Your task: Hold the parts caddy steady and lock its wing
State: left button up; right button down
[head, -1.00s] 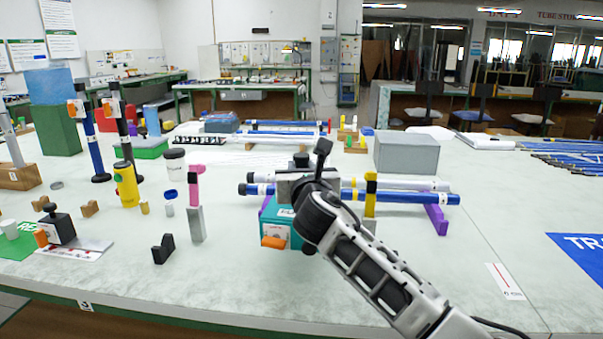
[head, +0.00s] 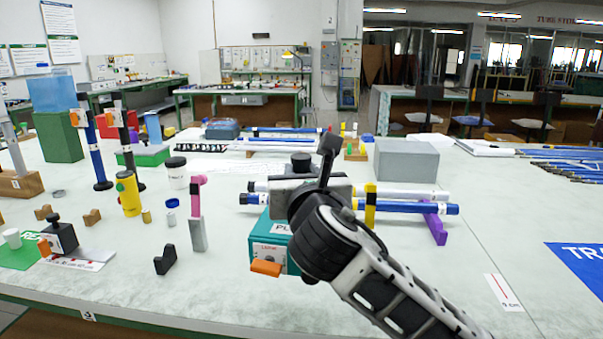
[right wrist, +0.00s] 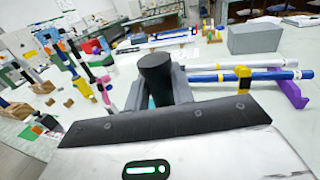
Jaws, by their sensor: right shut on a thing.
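The parts caddy is a teal box (head: 262,237) on the bench, with a white label on top, partly hidden behind my right arm. An orange wing (head: 265,267) sticks out low on its front, below a small white label. A black round post (head: 301,161) rises above the caddy. My right gripper (head: 300,184) is shut on this post, with the grey fingers on either side of it. In the right wrist view the post (right wrist: 157,78) stands between the fingers, with a little teal below. Most of the caddy is hidden there. My left gripper is not in view.
Blue and white rods (head: 405,207) lie behind the caddy on a purple support (head: 435,228). A pink-topped grey post (head: 198,232) and a black notched block (head: 165,260) stand left. A grey box (head: 407,160) stands behind. The bench right of my arm is mostly clear.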

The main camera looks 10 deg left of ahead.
jog(key=shift+w+a+f+b, duration=0.1)
jog(key=shift+w+f+b, duration=0.15)
jog(key=shift+w+f, duration=0.35)
jog(key=shift+w+a+f+b, duration=0.1)
jog(key=shift+w+f+b, duration=0.1)
jog(key=shift+w+f, duration=0.35)
pick_arm(q)
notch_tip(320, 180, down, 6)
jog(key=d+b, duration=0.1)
jog(key=b, duration=0.6)
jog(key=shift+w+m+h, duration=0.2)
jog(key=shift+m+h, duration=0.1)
pick_arm(e)
jog(key=w+a+f, duration=0.1)
jog(key=w+f, duration=0.7)
jog(key=w, duration=0.3)
jog(key=shift+w+f, duration=0.25)
jog(key=shift+w, duration=0.05)
